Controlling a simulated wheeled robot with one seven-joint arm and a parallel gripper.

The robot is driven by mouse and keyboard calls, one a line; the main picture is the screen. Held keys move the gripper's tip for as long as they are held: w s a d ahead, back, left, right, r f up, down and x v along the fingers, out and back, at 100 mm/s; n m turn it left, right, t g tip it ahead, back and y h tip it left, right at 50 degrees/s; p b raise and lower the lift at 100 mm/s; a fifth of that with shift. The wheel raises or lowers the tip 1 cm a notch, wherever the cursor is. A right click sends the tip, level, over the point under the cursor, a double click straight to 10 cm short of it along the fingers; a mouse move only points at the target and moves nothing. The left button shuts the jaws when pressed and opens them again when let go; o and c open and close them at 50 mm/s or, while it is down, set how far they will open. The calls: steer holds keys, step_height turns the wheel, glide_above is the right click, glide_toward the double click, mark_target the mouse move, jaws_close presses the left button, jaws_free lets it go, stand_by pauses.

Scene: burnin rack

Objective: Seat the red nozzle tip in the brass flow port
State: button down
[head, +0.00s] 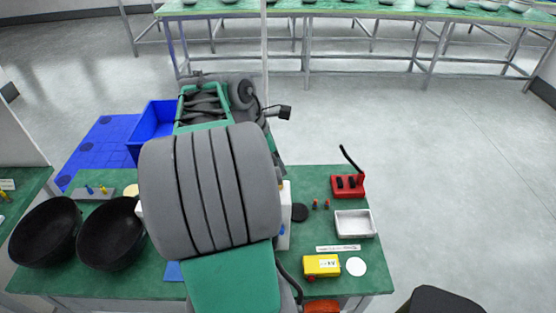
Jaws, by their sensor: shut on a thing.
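My gripper is not visible; my own large grey and green arm covers the middle of the head view and hides whatever lies behind it. Two small red-and-black pieces (320,204) stand on the green bench right of my arm; they are too small to tell whether either is a nozzle tip. No red nozzle tip can be made out in a grip. A white box (284,232) is partly hidden behind my arm, with a small yellowish spot near its top. I cannot tell whether that is the brass flow port.
A blue bin (152,130) stands beyond the bench.

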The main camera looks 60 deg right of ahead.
steer(key=shift+f, duration=0.8)
steer(key=shift+r, duration=0.15)
steer(key=shift+p, duration=0.35)
steer(key=shift+p, duration=1.05)
stand_by(0.4)
steer(key=shift+f+b, duration=0.55)
steer(key=shift+f, duration=0.6)
steer(key=c, duration=1.3)
jaws_free()
steer(key=shift+c, duration=0.2)
steer(key=v, duration=0.8)
steer(key=shift+p, duration=0.45)
